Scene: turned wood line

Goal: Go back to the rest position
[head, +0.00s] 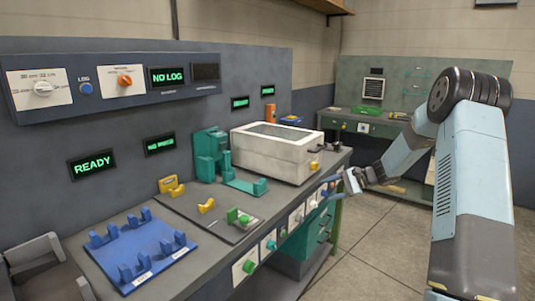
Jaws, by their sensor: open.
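My gripper (336,187) is at the end of my arm, which reaches in from the right side of the head view. It is open, and I see nothing between its fingers. It hangs in front of the workbench's front edge, to the right of the white open-topped box (262,164). The gripper is small in the view, and I cannot tell whether it touches the bench.
The workbench (105,219) carries a blue rack (140,252), yellow supports (207,205) and a green machine (209,152). Knobs line its front. Panels read "NO LOG" (168,77) and "READY" (93,164). A green bench (385,130) stands behind. Floor (375,245) is clear.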

